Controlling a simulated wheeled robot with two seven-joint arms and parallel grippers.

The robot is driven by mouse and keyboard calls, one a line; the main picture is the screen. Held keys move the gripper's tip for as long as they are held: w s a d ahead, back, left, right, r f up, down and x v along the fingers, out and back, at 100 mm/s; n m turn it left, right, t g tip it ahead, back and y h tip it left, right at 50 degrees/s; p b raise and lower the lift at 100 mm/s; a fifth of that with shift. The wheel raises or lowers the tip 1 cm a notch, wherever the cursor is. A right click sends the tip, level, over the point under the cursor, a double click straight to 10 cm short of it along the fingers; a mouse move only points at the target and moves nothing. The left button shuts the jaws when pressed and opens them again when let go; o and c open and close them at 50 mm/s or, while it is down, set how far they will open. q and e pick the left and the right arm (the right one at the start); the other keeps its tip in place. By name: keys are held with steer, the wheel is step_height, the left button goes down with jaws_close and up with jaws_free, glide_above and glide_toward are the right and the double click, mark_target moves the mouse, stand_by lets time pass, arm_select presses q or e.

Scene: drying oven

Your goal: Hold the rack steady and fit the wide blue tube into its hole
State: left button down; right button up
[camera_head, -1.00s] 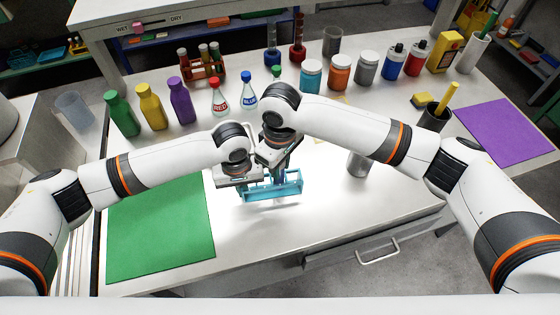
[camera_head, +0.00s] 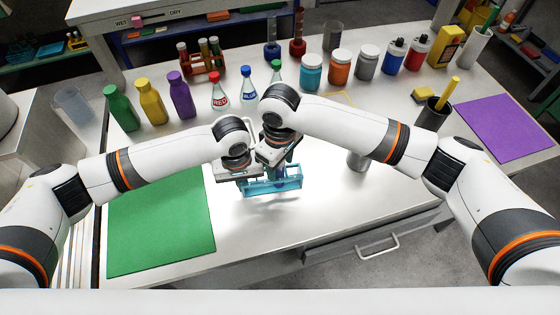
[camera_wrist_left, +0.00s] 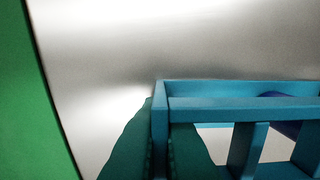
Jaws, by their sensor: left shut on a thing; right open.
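The light blue rack (camera_head: 291,184) is near the middle of the table; its left end also shows in the left wrist view (camera_wrist_left: 240,102). My left gripper (camera_head: 243,182) is shut on that end, its dark green fingers (camera_wrist_left: 158,140) on either side of the end wall. The dark blue tube (camera_head: 281,181) is at the rack, under my right gripper (camera_head: 277,166). Part of it shows between the rack's bars in the left wrist view (camera_wrist_left: 285,123). My right gripper is open above the rack, its fingertips mostly hidden. I cannot tell how deep the tube sits.
A green mat (camera_head: 160,235) lies left of the rack. A grey cup (camera_head: 358,161) stands to its right, close to my right forearm. Bottles and jars line the back, with a red tube rack (camera_head: 204,66) behind them. The table in front of the rack is clear.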

steer(key=shift+r, duration=0.1)
step_height(320, 180, up, 12)
stand_by(0.5)
arm_select(q)
steer(key=c, duration=1.5)
jaws_free()
step_height(320, 180, up, 12)
steer(key=shift+r, duration=0.1)
